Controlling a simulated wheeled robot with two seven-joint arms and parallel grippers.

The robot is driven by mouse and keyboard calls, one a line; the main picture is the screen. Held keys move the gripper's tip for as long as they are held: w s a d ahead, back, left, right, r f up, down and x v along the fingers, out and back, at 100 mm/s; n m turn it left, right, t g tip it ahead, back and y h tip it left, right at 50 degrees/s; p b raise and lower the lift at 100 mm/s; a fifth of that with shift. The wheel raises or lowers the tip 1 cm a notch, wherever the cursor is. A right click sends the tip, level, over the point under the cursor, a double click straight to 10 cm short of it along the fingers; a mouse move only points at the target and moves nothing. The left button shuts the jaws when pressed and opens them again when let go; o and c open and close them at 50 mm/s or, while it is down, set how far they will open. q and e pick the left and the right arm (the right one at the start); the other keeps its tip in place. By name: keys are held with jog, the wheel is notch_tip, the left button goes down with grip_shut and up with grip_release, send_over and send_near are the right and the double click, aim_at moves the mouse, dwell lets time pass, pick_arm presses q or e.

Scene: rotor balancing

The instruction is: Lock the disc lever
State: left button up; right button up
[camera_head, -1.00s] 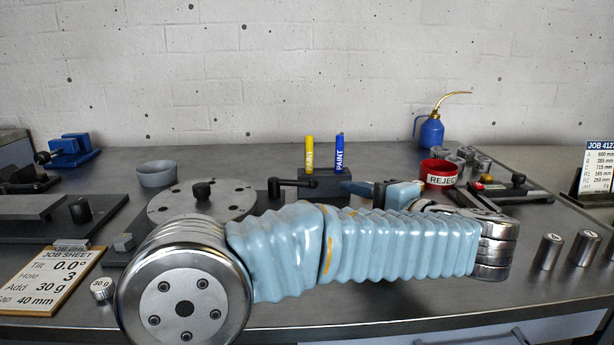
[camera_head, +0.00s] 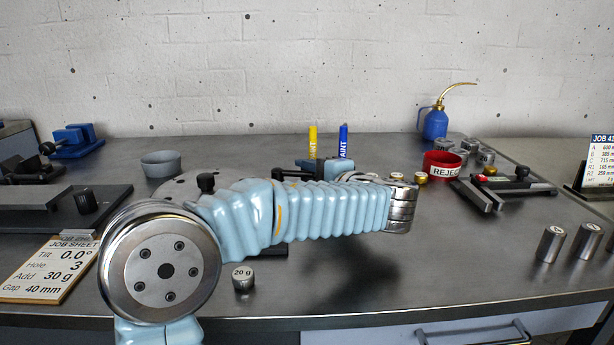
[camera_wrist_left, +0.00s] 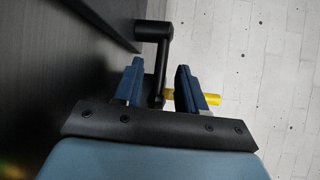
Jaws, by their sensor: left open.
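The disc lever (camera_head: 288,174), black with a raised arm, stands beside the grey disc (camera_head: 172,187) in the head view. My arm hides much of the disc and the lever's base. My left gripper (camera_head: 318,167), with blue fingers, is at the lever's free end. In the left wrist view the gripper (camera_wrist_left: 160,84) is open, and the black lever (camera_wrist_left: 152,32) reaches between its two fingers. My right gripper is not in view.
A yellow paint marker (camera_head: 313,141) and a blue one (camera_head: 343,140) stand behind the gripper. A 20 g weight (camera_head: 243,278) stands in front of my arm. A red reject cup (camera_head: 441,168) is to the right. The bench front right of centre is clear.

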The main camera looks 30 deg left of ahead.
pick_arm(q)
grip_shut()
jog(key=s+m+t+h+b, duration=0.1)
jog(key=b, duration=0.1)
jog(key=m+t+h+b, duration=0.1)
jog(key=t+b, duration=0.1)
jog(key=shift+s+a+f+m, duration=0.1)
jog(key=shift+s+f+m, duration=0.2)
jog(key=shift+s+m, duration=0.1)
jog(key=shift+s+m+t+h+b, duration=0.2)
jog(key=shift+m+t+h+b, duration=0.15)
jog(key=shift+t, duration=0.35)
jog(key=shift+s+r+m+t+h, duration=0.15)
jog(key=shift+r+m+t+h, duration=0.1)
jog(key=shift+m+t+h, duration=0.15)
